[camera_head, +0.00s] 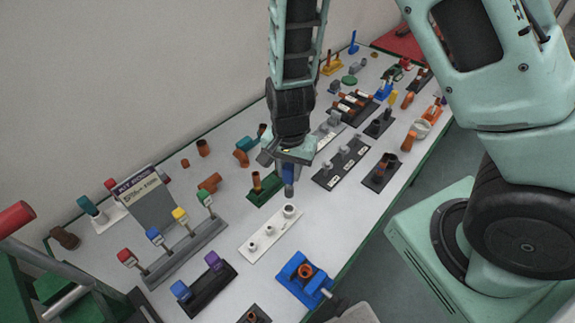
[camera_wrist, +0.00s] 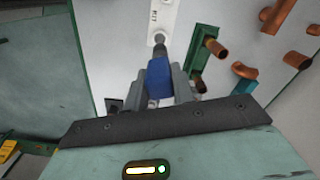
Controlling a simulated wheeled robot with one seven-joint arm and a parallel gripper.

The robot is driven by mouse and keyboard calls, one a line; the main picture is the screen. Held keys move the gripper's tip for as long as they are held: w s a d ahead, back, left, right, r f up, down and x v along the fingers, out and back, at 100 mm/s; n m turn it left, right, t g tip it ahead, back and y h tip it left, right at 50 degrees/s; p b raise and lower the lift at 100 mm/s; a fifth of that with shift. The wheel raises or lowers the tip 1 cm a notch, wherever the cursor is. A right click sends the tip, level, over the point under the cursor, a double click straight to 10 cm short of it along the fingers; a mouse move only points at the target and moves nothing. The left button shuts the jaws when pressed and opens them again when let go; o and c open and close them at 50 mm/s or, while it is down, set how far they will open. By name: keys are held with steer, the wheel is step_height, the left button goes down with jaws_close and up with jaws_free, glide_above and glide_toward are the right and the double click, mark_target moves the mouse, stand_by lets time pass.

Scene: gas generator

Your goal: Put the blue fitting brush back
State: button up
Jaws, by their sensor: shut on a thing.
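My gripper (camera_head: 286,166) is shut on the blue fitting brush (camera_head: 288,175) and holds it roughly upright over the table. The wrist view shows the brush's blue body (camera_wrist: 158,80) between the two grey fingers. Its dark grey end points away from my gripper, toward a round socket (camera_wrist: 159,38) on a white strip. In the head view this white strip (camera_head: 262,243) carries several round sockets, and the brush hangs near its far end. I cannot tell whether the brush end touches the socket.
A green block with a copper pipe (camera_head: 262,188) stands close beside my gripper; it also shows in the wrist view (camera_wrist: 206,52). A dark labelled rack (camera_head: 341,165) is to the right. A blue vise-like fixture (camera_head: 303,277) is nearer. Bare table lies around the white strip.

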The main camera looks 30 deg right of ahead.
mark_target(289, 183)
steer(key=shift+f+b, duration=1.6)
steer(key=shift+f, duration=0.65)
steer(key=shift+f, duration=0.4)
steer(key=shift+f+b, duration=1.95)
steer(key=shift+f, duration=0.45)
steer(key=o, duration=0.9)
